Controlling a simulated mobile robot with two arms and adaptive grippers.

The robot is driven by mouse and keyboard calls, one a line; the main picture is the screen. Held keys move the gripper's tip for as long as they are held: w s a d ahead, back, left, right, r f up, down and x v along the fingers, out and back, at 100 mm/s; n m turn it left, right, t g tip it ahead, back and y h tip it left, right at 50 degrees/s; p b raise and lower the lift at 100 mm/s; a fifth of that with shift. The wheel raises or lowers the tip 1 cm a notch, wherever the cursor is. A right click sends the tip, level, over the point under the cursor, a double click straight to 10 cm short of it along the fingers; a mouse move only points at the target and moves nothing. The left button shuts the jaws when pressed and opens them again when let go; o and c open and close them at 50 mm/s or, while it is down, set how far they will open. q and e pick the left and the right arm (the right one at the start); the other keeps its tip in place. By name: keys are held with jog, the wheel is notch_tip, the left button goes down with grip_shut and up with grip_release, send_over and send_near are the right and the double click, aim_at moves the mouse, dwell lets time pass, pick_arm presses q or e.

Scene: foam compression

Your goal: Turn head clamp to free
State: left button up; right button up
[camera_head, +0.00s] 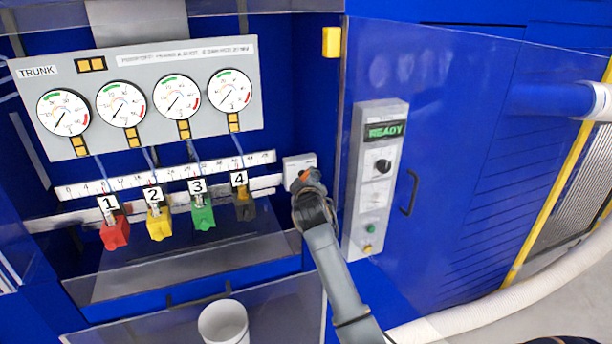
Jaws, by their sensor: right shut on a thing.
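A small light grey plate (298,164) is fixed at the right end of the ruler rail, and I take it for the mount of the head clamp. My right gripper (304,181) is right in front of it, shut on a small part there, apparently the clamp's handle. A little orange shows at the fingers. The gripper hides most of the handle, so its turned position cannot be told. My left gripper is not in view.
Numbered red (115,234), yellow (159,226), green (203,217) and dark (245,208) blocks hang left of the gripper. Above is a gauge panel (150,62). A control box (374,180) reading READY stands close right. A white cup (223,323) is below.

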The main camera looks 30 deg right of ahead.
jog(key=shift+f+m, duration=0.15)
jog(key=shift+m, duration=0.15)
dwell(0.4)
jog(key=o, duration=1.2)
jog(key=shift+c, duration=0.2)
jog(key=v, duration=1.2)
jog(key=shift+d, duration=0.15)
